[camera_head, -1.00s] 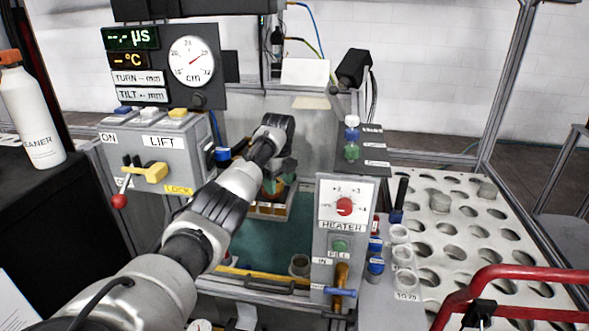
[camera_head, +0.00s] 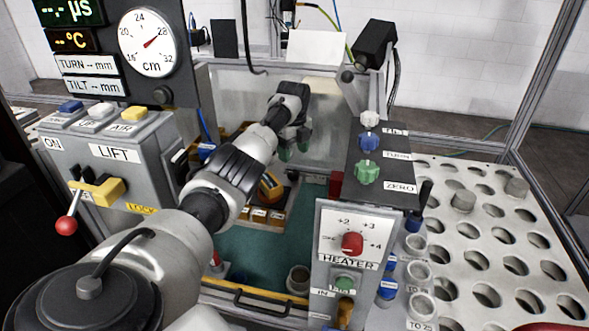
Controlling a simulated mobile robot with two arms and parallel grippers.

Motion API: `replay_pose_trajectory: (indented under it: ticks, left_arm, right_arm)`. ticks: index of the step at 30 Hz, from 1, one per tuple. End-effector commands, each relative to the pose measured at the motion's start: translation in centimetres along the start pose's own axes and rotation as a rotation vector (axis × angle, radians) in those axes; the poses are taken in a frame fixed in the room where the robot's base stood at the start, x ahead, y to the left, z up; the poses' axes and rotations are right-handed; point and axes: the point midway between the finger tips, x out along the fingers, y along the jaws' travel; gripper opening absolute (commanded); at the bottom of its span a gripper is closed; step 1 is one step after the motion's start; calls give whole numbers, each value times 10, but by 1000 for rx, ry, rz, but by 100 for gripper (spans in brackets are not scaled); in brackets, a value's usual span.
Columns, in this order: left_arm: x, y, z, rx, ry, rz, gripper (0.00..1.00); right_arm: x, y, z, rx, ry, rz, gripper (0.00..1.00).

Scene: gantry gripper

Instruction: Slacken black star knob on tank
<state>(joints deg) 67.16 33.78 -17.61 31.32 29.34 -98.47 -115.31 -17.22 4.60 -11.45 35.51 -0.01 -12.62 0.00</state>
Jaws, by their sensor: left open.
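The tank (camera_head: 230,90) has grey walls and a green floor, and stands in the middle behind the control boxes. A small dark rounded knob (camera_head: 347,76) sits at its right back rim; it is too small to tell whether it is star-shaped. My left arm crosses from the lower left over the tank. My left gripper (camera_head: 293,148) is open, with dark green fingertips pointing down inside the tank, in front of its back wall. It appears apart from the knob, which is to its upper right. My right gripper is not in view.
The LIFT box (camera_head: 120,165) with its red-tipped lever stands left, below the dial panel (camera_head: 100,60). A HEATER box (camera_head: 350,245) and a panel with a green knob (camera_head: 367,172) stand right. A holed white rack (camera_head: 470,230) lies beyond. A tray (camera_head: 262,217) is inside the tank.

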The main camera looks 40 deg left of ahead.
Motion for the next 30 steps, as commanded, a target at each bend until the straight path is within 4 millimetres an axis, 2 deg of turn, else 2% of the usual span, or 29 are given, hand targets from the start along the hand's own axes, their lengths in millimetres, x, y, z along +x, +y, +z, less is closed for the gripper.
replay_pose_trajectory:
  ticks: [3,10,15,24,30]
  left_arm:
    - [26,1,-1,0,2,5,65]
    - [64,0,-1,-1,2,2,65]
    - [75,0,0,0,0,0,65]
    - [76,0,0,-1,-1,0,65]
    - [76,0,0,-1,0,-1,34]
  right_arm:
    - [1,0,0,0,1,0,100]
    - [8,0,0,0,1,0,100]
    - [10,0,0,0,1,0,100]
    - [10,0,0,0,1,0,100]
    - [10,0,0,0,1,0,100]
